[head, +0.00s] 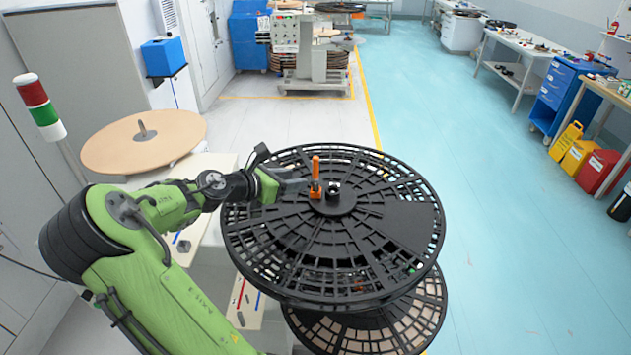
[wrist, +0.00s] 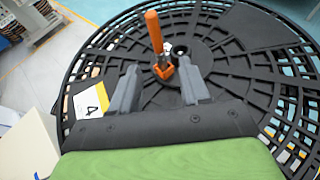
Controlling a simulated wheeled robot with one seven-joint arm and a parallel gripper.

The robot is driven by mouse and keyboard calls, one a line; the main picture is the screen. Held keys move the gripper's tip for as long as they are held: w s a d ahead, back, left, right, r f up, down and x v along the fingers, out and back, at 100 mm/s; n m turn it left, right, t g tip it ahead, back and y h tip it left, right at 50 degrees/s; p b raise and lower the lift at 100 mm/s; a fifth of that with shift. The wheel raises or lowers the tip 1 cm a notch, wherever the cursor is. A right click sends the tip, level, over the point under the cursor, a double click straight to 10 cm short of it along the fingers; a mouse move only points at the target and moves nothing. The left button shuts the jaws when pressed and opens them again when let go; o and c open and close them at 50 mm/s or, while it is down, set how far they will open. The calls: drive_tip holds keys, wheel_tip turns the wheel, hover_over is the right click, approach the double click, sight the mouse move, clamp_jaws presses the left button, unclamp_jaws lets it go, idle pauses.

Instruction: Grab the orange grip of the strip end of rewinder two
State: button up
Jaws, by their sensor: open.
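An upright orange grip (head: 316,166) stands near the hub of a large black slotted reel, with an orange clip-like piece at its foot. In the wrist view the orange grip (wrist: 154,32) rises just beyond my fingertips, left of the black hub knob (wrist: 180,51). My gripper (head: 300,187) reaches in from the left, low over the reel. It is open and empty; in the wrist view its two grey fingers (wrist: 158,77) point toward the grip's foot, one on each side of it. Whether they touch it cannot be told. No strip is clearly visible.
The black reel (head: 400,235) lies flat above another reel (head: 415,315). A white card marked 4 (wrist: 91,101) shows left of my fingers. A tan disc (head: 145,142) and a red-white-green signal lamp (head: 40,105) stand left. The blue floor (head: 510,220) to the right is clear.

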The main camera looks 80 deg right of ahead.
sight(314, 177)
drive_tip(key=x, duration=0.5)
drive_tip(key=shift+d+f, duration=0.15)
drive_tip(key=shift+d, duration=0.1)
drive_tip(key=p+x, duration=0.1)
drive_tip(key=x, duration=0.4)
drive_tip(key=shift+s, duration=0.1)
drive_tip(key=shift+s+d+f, duration=0.1)
drive_tip(key=shift+d, duration=0.2)
drive_tip(key=shift+a, duration=0.2)
drive_tip(key=shift+c, duration=1.1)
clamp_jaws()
